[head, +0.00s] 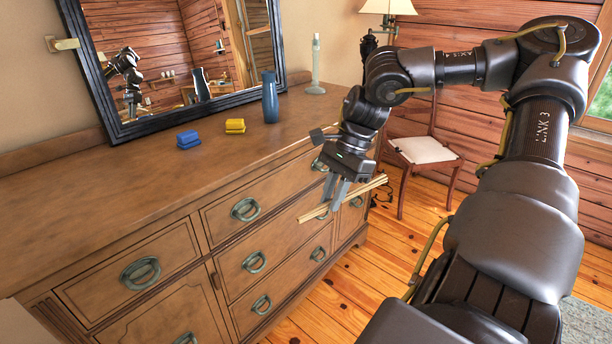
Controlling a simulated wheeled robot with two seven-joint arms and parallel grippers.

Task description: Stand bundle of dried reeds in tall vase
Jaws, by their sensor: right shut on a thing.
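The bundle of dried reeds (367,191) is a thin, straw-coloured bunch lying nearly level, tilted up to the right. My right gripper (335,203) is shut on it near its middle and holds it in the air in front of the dresser's drawers. The tall vase (270,98) is blue-grey and stands upright on the dresser top, near the mirror. Its mouth faces up. The gripper and reeds are lower than the vase in the picture and to its right, apart from it. My left gripper is not in view.
The wooden dresser (90,205) carries a blue block (188,140), a yellow block (235,126) and a pale candlestick-like object (316,65). A dark-framed mirror (125,128) leans behind them. A chair (424,150) and lamp (388,8) stand beyond. The dresser top's front left is clear.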

